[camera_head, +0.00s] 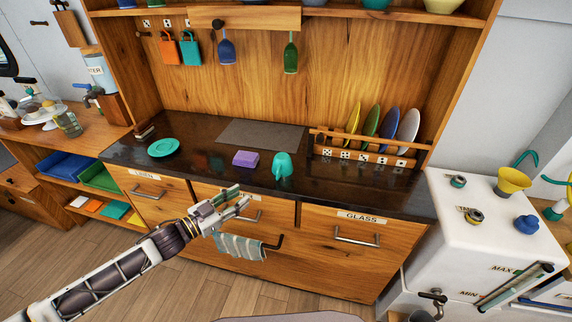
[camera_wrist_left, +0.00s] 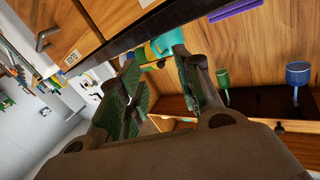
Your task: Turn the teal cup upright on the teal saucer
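The teal cup (camera_head: 283,165) stands mouth-down on the dark counter, right of the purple block, its rounded bottom up. The teal saucer (camera_head: 163,147) lies flat and empty at the counter's left end. My left gripper (camera_head: 244,195) is in front of the counter edge, left of and nearer than the cup, with its fingers apart and nothing between them. In the left wrist view the open fingers (camera_wrist_left: 158,72) point toward the teal cup (camera_wrist_left: 166,45), which is partly hidden by a finger. My right gripper is not in view.
A purple block (camera_head: 246,159) lies between saucer and cup. A wooden rack (camera_head: 365,156) with upright plates stands right of the cup. A grey mat (camera_head: 260,135) lies behind. A striped towel (camera_head: 240,247) hangs on the front below my gripper. Counter between saucer and block is clear.

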